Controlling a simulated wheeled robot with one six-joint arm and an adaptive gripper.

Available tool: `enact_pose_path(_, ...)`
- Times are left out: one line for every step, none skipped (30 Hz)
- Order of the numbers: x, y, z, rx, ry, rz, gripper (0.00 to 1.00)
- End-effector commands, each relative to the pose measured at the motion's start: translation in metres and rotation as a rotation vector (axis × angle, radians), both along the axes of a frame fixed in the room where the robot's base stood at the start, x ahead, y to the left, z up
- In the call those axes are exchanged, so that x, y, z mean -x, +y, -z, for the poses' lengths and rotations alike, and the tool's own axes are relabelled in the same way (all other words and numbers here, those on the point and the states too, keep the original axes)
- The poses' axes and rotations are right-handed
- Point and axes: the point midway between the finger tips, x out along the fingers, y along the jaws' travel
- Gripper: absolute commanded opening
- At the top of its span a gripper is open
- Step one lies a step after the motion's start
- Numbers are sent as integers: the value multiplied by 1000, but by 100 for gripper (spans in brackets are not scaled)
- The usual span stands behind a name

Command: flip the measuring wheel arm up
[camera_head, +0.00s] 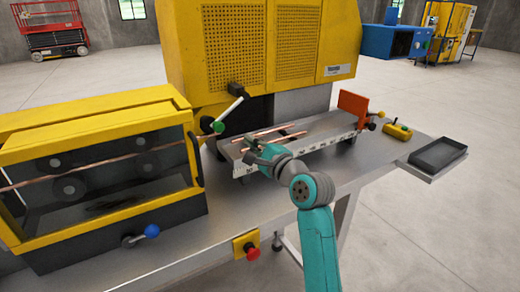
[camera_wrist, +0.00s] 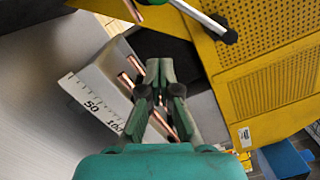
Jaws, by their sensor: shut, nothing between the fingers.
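The likely measuring wheel arm is a pale rod (camera_head: 228,110) with a green ball knob (camera_head: 218,127) at its lower end and a dark mount (camera_head: 236,89) at its upper end. It slants down to the left, in front of the yellow machine. The rod also shows in the wrist view (camera_wrist: 197,15), its knob end at the top edge. I cannot make out a wheel clearly. My gripper (camera_head: 248,148) is shut and empty, low over the measuring trough and apart from the knob, to its lower right. Its fingers (camera_wrist: 160,66) point toward the trough in the wrist view.
Copper tubes (camera_head: 270,131) lie in the trough with a scale (camera_wrist: 88,101). A red-orange plate (camera_head: 352,104) stands at its right end. A yellow windowed housing (camera_head: 100,160) and a blue-knobbed lever (camera_head: 151,231) are left. A dark tray (camera_head: 437,153) is far right.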

Motion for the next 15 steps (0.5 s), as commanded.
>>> enact_pose_path(-8, 8, -1, -1, 1, -2, 0)
enact_pose_path(-12, 11, -2, -1, -1, -2, 0)
enact_pose_path(-18, 16, -2, 0, 0, -2, 0)
enact_pose_path(-22, 19, -2, 0, 0, -2, 0)
enact_pose_path(-26, 22, -2, -1, -1, -2, 0)
enact_pose_path(-21, 28, -6, 0, -3, -3, 0)
enact_pose_path(-19, 32, -8, 0, -3, -3, 0)
enact_pose_path(-17, 35, -10, 1, -3, -3, 0)
enact_pose_path(-15, 38, -12, 0, -3, -2, 0)
enact_pose_path(-14, 41, -13, 1, -2, -2, 0)
enact_pose_path(-13, 44, -14, 1, -2, -3, 0)
enact_pose_path(-12, 46, -16, 1, -2, -2, 0)
enact_pose_path(-11, 48, -17, 1, -2, -2, 0)
enact_pose_path(-10, 49, -17, 1, -1, -1, 0)
enact_pose_path(-10, 50, -18, 1, -1, -1, 0)
